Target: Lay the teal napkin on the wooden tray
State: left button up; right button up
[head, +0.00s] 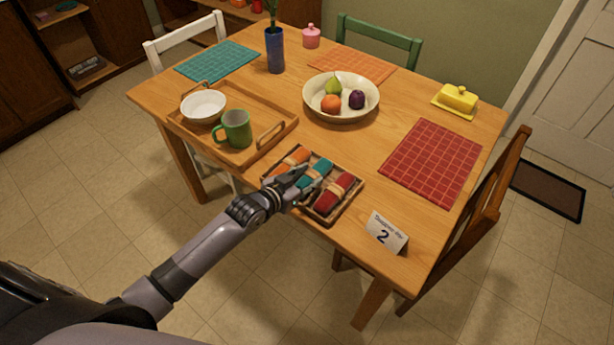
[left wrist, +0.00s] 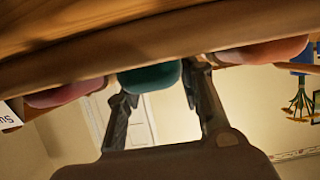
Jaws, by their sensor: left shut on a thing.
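The teal napkin (head: 318,169) is rolled with a tan band and lies in a small wooden basket (head: 347,204), between an orange roll and a red roll. My left gripper (head: 306,183) is at its near end, shut on it. The left wrist view shows the teal roll's end (left wrist: 150,77) between my two fingers (left wrist: 160,90), with the basket's edge across it. The wooden tray (head: 266,119) lies to the left of the basket and holds a white bowl (head: 203,105) and a green mug (head: 235,129). My right gripper is not in view.
The orange napkin (head: 293,157) and red napkin (head: 334,190) flank the teal one closely. A fruit bowl (head: 341,113) stands behind the basket.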

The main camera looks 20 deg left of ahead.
pick_arm(q)
jog(key=shift+f, duration=0.15)
jog(key=o, duration=1.1)
jog(key=shift+o, duration=0.2)
jog(key=shift+f+b, duration=0.15)
jog(key=shift+b, duration=0.3)
jog(key=r+v, duration=0.1)
jog(key=v, duration=1.6)
jog(key=shift+a, duration=0.2)
